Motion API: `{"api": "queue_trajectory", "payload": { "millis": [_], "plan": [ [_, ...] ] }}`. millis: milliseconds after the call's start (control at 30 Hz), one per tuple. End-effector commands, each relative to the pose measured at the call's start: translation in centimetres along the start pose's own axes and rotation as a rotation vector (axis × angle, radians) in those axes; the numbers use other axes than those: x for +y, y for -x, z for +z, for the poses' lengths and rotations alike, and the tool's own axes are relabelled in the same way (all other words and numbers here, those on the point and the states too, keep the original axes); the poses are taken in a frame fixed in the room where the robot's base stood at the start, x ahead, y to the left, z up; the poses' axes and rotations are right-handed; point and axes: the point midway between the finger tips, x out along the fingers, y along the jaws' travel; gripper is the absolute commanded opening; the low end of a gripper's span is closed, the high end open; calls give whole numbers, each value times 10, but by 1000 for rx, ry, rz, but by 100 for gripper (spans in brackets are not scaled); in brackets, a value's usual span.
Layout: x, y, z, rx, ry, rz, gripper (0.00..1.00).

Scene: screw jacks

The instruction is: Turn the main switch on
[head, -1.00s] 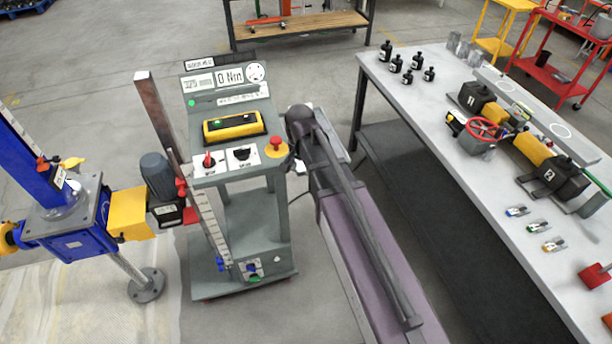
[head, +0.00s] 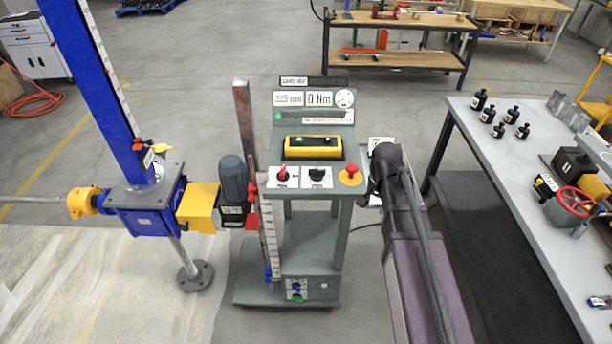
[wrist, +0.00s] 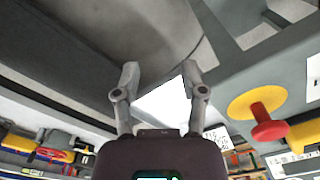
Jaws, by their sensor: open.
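The grey control stand (head: 313,235) is in the middle of the head view. Its panel has a red rotary switch (head: 283,174) on a white plate at the left, which looks like the main switch, and a black rotary switch (head: 317,174) beside it. I cannot read their labels or tell the red switch's position. A red mushroom button on a yellow base (head: 351,175) sits at the panel's right; it also shows in the wrist view (wrist: 268,125). My gripper (wrist: 159,80) is open and empty, to the right of the panel; my arm hides its fingers in the head view.
A blue screw jack (head: 145,207) with a motor (head: 233,182) stands left of the stand. An upright ruler (head: 268,225) rises at the stand's left front. A grey workbench (head: 530,200) with black bottles is at the right. Floor behind the stand is clear.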

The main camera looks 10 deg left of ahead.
Motion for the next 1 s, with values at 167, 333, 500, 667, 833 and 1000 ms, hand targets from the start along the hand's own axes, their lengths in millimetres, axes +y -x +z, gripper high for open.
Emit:
{"api": "queue_trajectory", "payload": {
  "millis": [167, 333, 500, 667, 833, 1000],
  "plan": [
    [-31, 20, -3, 0, 52, 0, 54],
    [-82, 48, -2, 0, 143, 0, 54],
    [-144, 80, 6, 0, 254, 0, 54],
    [-204, 108, 20, 0, 360, 0, 54],
    [-260, 134, 40, 0, 460, 0, 54],
    [-293, 147, 55, 0, 523, 0, 54]
  ]
}}
